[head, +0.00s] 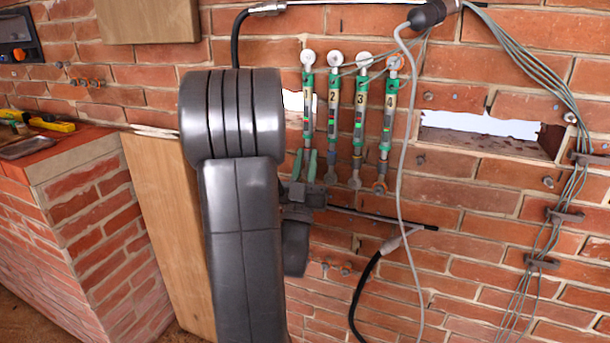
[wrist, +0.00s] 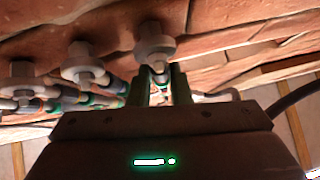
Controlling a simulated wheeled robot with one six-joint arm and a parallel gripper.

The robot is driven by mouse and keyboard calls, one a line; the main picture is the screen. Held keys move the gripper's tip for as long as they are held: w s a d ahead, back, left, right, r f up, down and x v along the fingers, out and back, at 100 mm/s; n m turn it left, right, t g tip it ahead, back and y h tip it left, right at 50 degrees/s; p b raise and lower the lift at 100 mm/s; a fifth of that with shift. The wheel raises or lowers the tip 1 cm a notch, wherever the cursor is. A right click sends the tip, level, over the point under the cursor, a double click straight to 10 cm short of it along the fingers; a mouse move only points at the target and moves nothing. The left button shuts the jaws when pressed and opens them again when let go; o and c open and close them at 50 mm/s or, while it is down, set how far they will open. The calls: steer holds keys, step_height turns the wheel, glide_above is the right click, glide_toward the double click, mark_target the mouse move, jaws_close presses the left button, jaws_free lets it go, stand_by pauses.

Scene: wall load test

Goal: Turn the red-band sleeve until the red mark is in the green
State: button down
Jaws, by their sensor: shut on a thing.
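Several numbered green links hang in a row on the brick wall in the head view, each with a round white top and coloured bands. My gripper (head: 305,163) points up from below, its two fingers shut around the lower part of the leftmost link (head: 308,86). In the wrist view my gripper (wrist: 161,78) has a finger on each side of that link's lower part, under a round grey fitting (wrist: 154,42). The fingers hide much of the sleeve. The red mark and its place against the green are too small or hidden to tell.
Close beside the held link hang the second link (head: 334,95), third link (head: 361,97) and fourth link (head: 388,100). A grey cable (head: 399,190) loops down right of them. A black rod (head: 385,217) crosses below. A brick ledge (head: 70,160) stands at left.

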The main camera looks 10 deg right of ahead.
steer(key=y+b, duration=0.1)
steer(key=n+t+y+b, duration=0.1)
steer(key=y, duration=0.1)
steer(key=shift+s+d+f+n+y+b, duration=0.1)
steer(key=shift+n+y+b, duration=0.2)
steer(key=shift+t+y, duration=0.3)
steer(key=shift+y, duration=0.1)
steer(key=c, duration=1.3)
jaws_free()
steer(key=shift+r, duration=0.25)
